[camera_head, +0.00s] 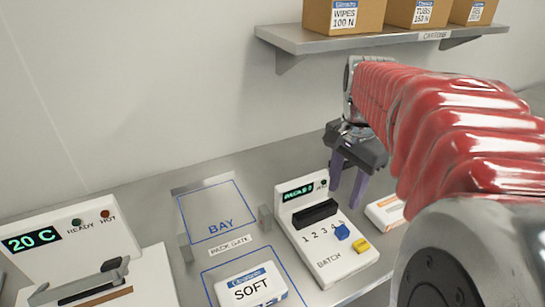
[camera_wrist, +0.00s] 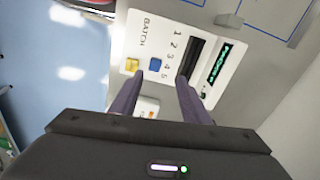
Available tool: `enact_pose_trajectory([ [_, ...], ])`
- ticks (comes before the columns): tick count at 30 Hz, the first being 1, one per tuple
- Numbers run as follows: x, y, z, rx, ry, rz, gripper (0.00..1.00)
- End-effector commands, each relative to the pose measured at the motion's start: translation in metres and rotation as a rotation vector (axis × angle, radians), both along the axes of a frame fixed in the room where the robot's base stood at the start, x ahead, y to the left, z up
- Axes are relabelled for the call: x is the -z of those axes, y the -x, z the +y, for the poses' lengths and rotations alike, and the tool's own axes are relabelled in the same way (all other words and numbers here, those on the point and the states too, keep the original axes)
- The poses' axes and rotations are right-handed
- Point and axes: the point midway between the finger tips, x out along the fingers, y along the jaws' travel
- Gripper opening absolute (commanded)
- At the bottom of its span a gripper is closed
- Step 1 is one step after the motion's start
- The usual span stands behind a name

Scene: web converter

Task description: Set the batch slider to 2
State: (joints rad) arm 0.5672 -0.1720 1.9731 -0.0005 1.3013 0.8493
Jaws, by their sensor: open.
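The white batch panel (camera_head: 329,266) sits on the metal counter and carries a row of numbers 1 to 5. Its blue slider knob (camera_head: 342,231) is at the high end of the row; in the wrist view the knob (camera_wrist: 155,65) lies beside the 4. My gripper (camera_head: 346,193) is open and empty, fingers pointing down, above the right side of the panel. In the wrist view my gripper (camera_wrist: 156,88) has its two fingertips spread near the 5 end, apart from the knob. How high they are above the panel is hard to tell.
A yellow button (camera_head: 361,246) is close to the knob. The panel has a dark slot (camera_head: 315,214) and a green display (camera_head: 298,192). A white carton (camera_head: 385,212) lies right of the panel; a SOFT pack (camera_head: 250,288) lies left. A shelf (camera_head: 345,41) with boxes is above.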

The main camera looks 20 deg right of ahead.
Motion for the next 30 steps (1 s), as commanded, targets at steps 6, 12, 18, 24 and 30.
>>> enact_pose_trajectory([
  [6,0.001,0.003,-0.022,0.126,-0.024,0.032,0.42],
  [12,0.001,0.003,-0.022,0.128,-0.024,0.032,0.42],
  [18,0.004,0.003,-0.022,0.126,-0.024,0.033,0.42],
  [24,0.020,0.003,-0.022,0.125,-0.025,0.034,0.42],
  [30,0.049,0.003,-0.022,0.125,-0.026,0.034,0.42],
])
